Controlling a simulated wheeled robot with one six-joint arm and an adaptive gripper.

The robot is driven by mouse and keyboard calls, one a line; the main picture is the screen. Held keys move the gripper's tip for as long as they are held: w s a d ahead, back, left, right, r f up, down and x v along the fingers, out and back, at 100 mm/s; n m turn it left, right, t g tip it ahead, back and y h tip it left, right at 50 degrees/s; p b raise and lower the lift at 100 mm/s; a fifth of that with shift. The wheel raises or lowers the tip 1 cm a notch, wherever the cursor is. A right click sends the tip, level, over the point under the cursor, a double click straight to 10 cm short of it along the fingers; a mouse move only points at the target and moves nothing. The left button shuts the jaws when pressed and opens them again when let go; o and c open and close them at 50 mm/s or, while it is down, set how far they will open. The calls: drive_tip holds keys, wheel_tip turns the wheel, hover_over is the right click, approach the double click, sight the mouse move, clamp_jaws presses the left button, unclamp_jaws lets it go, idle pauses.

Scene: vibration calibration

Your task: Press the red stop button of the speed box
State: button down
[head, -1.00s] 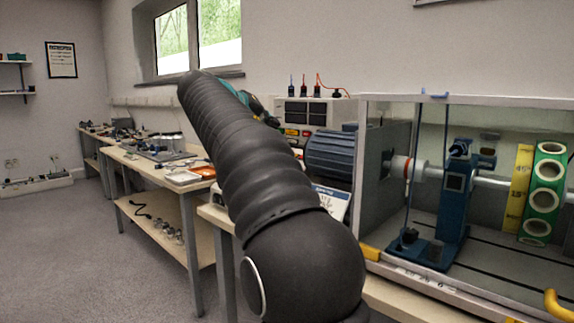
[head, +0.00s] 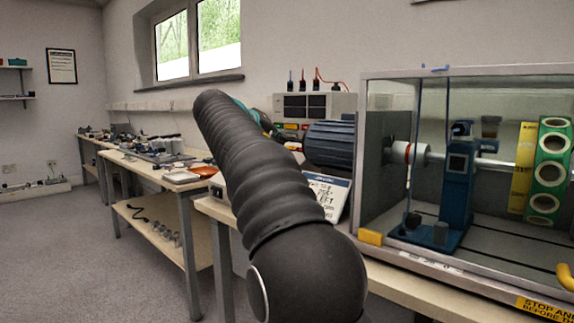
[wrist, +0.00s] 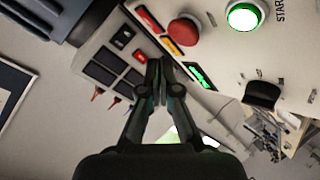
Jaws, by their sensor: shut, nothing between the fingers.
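The gap in depth is unclear.
A blue ribbed motor (head: 331,143) stands before the box, with a white sign (head: 328,193) below it. A clear-walled rig (head: 480,262) fills the right. A black knob (wrist: 262,94) sits on the panel.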

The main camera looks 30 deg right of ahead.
drive_tip(key=shift+w+d+f, duration=0.1)
drive_tip(key=shift+d+f, duration=0.2)
drive_tip(key=shift+f, duration=0.4)
drive_tip(key=shift+f+b, duration=0.1)
drive_tip(key=shift+b, duration=0.2)
idle(0.7)
drive_tip(key=shift+d+f, duration=0.2)
drive_tip(key=shift+f, duration=0.05)
drive_tip(key=shift+w+d+f+b, duration=0.1)
drive_tip(key=shift+d+f+b, duration=0.05)
drive_tip(key=shift+f+b, duration=0.3)
idle(0.7)
drive_tip(key=shift+r, duration=0.1)
drive_tip(key=shift+a+r+p, duration=0.35)
drive_tip(key=shift+r+p, duration=0.3)
drive_tip(key=shift+r, duration=0.15)
drive_tip(key=r+p, duration=0.1)
drive_tip(key=a+r+p, duration=0.1)
drive_tip(key=r, duration=0.1)
drive_tip(key=s+a+r+p, duration=0.1)
drive_tip(key=shift+r+p, duration=0.2)
drive_tip(key=shift+p, duration=0.1)
